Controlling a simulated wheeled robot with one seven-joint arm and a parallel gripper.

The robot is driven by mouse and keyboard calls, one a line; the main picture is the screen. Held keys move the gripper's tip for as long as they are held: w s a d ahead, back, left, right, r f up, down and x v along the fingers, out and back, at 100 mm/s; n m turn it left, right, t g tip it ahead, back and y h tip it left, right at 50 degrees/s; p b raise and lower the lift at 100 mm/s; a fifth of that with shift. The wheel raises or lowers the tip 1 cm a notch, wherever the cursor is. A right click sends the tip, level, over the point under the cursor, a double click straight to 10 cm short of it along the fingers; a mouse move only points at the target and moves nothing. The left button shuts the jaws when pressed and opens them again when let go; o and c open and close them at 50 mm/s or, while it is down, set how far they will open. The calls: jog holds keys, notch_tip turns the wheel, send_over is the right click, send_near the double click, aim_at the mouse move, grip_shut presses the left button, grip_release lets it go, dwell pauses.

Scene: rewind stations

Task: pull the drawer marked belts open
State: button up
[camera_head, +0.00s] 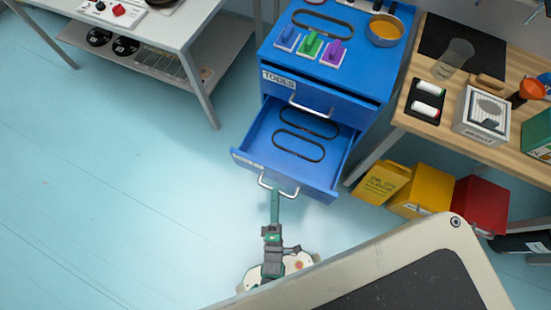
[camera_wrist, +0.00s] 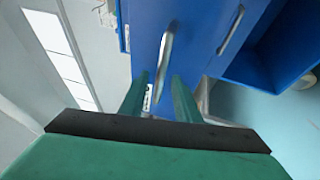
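The blue cabinet (camera_head: 372,130) has an upper drawer (camera_head: 325,98) labelled TOOLS, standing out slightly. Below it, the lower drawer (camera_head: 325,170) is pulled well out, with two black belt loops (camera_head: 298,150) inside. A small label on its front is too small to read. My gripper (camera_head: 275,193) is at this drawer's front, by its silver handle (camera_head: 290,192). In the wrist view, my green fingers (camera_wrist: 160,88) stand apart with a silver handle (camera_wrist: 165,60) between or just beyond them. Gaps show on both sides; contact cannot be told.
A grey table (camera_head: 180,25) with a lower shelf stands at the left. A wooden bench (camera_head: 460,125) is at the right, with yellow bins (camera_head: 420,190) and a red bin (camera_head: 480,203) beneath. The pale blue floor (camera_head: 110,180) is clear left of the drawer.

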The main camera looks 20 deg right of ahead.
jog(key=v, duration=0.8)
jog(key=shift+s, duration=0.15)
jog(key=s+a+r+m+g+y, duration=0.1)
jog(key=a+r+m+y, duration=0.1)
jog(key=r+m+y, duration=0.2)
jog(key=s+a+r+m+g+y, duration=0.1)
jog(key=r+m, duration=0.9)
jog(key=r, duration=1)
jog(key=a+g+y, duration=0.1)
jog(key=a+y, duration=0.1)
jog(key=shift+s+a+y, duration=0.2)
jog(key=shift+y, duration=0.2)
jog(key=shift+a+r, duration=0.15)
